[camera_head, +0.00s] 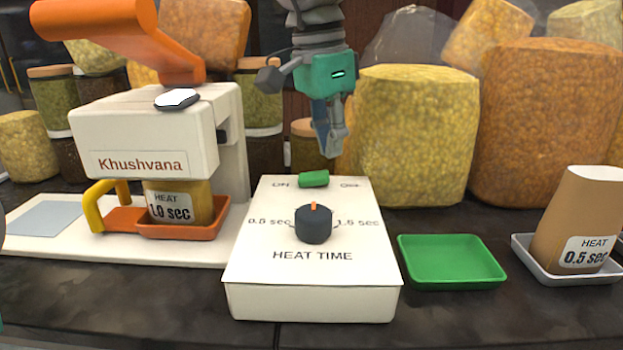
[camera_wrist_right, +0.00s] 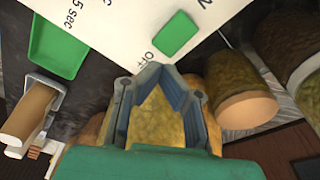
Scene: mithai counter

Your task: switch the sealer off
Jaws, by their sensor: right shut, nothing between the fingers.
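The white sealer (camera_head: 145,130) marked Khushvana stands at the left with its orange handle (camera_head: 125,30) raised. Its white control box (camera_head: 255,255) is in the middle. A green switch (camera_head: 313,179) sits at the box's back edge between ON on the left and OFF on the right; I cannot tell which side is pressed. It also shows in the right wrist view (camera_wrist_right: 176,33), beside OFF. My right gripper (camera_head: 331,152) is shut and empty, above and slightly right of the switch, apart from it. It also shows in the wrist view (camera_wrist_right: 157,72). My left gripper is out of view.
A dark knob (camera_head: 314,226) on the box has its orange mark pointing back. A 1.0 sec pack (camera_head: 180,203) sits in the sealer's orange tray (camera_head: 190,230). Right are an empty green tray (camera_head: 452,262) and a 0.5 sec cup (camera_head: 575,220). Large bags (camera_head: 405,130) crowd behind.

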